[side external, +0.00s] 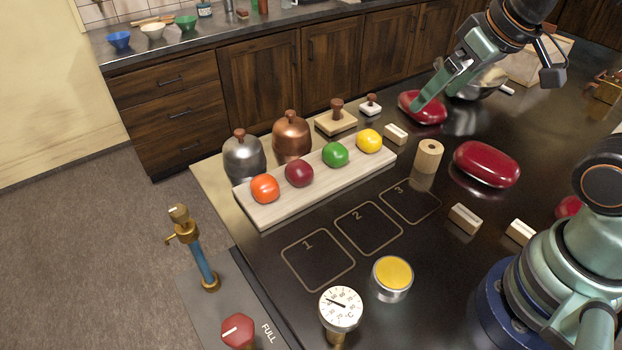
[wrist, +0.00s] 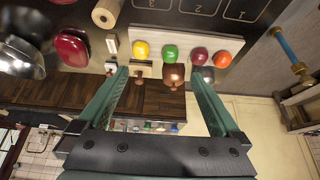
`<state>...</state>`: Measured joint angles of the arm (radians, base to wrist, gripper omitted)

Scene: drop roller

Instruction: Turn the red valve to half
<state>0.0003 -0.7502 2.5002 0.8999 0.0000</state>
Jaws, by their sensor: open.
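The red valve (side external: 238,331) is a red knob with a pale pointer mark, at the bottom left of the side view. The word FULL (side external: 268,333) is printed on the grey plate to its right. Any other marks by the valve are cut off or hidden. My gripper (side external: 428,98) is at the upper right of the side view, far from the valve, near a red lidded dish (side external: 412,104). In the wrist view my gripper (wrist: 160,85) is open with nothing between its two green fingers. The valve does not show in the wrist view.
A brass tap on a blue pipe (side external: 202,255) stands behind the valve. A dial gauge (side external: 340,309) and a yellow button (side external: 392,275) stand to its right. A wooden board (side external: 325,187) holds several coloured balls. The numbered squares (side external: 318,260) are empty.

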